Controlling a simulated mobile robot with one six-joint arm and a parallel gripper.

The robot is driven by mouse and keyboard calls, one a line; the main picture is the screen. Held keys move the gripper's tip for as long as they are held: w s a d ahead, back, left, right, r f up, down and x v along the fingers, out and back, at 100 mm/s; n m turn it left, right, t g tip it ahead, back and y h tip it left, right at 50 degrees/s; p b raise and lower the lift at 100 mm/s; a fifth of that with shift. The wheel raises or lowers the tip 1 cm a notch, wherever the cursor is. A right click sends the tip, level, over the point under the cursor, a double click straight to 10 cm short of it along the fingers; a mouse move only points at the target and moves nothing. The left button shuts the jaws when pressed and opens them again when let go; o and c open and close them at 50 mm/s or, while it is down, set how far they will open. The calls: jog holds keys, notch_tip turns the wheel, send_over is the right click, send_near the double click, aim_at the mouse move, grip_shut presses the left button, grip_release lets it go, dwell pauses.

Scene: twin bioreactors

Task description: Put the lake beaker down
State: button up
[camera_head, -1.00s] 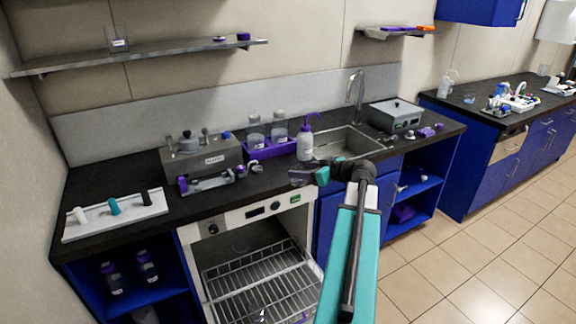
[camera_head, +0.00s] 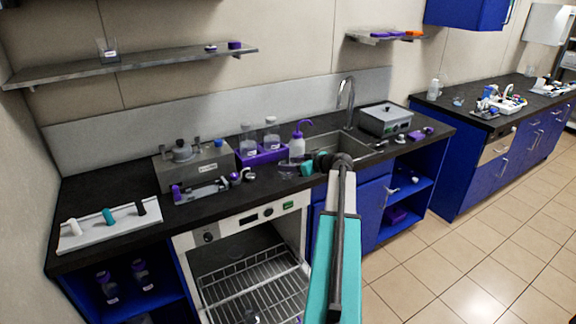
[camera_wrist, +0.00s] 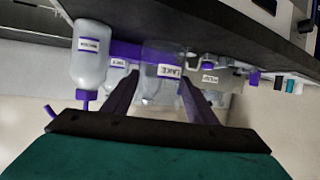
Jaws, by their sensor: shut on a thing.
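The lake beaker (camera_wrist: 158,72) is a clear glass vessel with a white "LAKE" label, seen upside down in the wrist view. My gripper (camera_wrist: 158,90) is shut on it, with one dark finger on each side. In the head view, my gripper (camera_head: 303,167) is over the front part of the dark counter (camera_head: 225,198), in front of the wash bottle. The beaker shows there only faintly, at the gripper's left. I cannot tell whether its base touches the counter.
A wash bottle (camera_head: 297,147) stands close behind my gripper. A purple rack (camera_head: 262,156) with clear bottles is behind left, and a grey instrument (camera_head: 195,165) farther left. The sink (camera_head: 335,145) is behind right. Below is an open-fronted washer (camera_head: 250,275) with a wire rack.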

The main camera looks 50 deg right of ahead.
jog(key=shift+w+d+f+p, duration=0.1)
jog(key=shift+w+d+p, duration=0.15)
jog(key=shift+w+d, duration=0.45)
jog(key=shift+w+d+f+p, duration=0.1)
jog(key=shift+w+d+p, duration=0.15)
jog(key=shift+w+d, duration=0.4)
jog(key=shift+w+a+r, duration=0.1)
jog(key=shift+w, duration=0.1)
jog(key=shift+w+d, duration=0.25)
jog(key=shift+w, duration=0.1)
jog(key=shift+s+f+p, duration=0.1)
jog(key=shift+f+p, duration=0.85)
jog(key=shift+f, duration=0.9)
jog(key=shift+f+b, duration=0.15)
jog(key=shift+b, duration=0.15)
jog(key=o, duration=1.1)
jog(key=shift+r+p, duration=0.25)
jog(key=shift+p, duration=0.1)
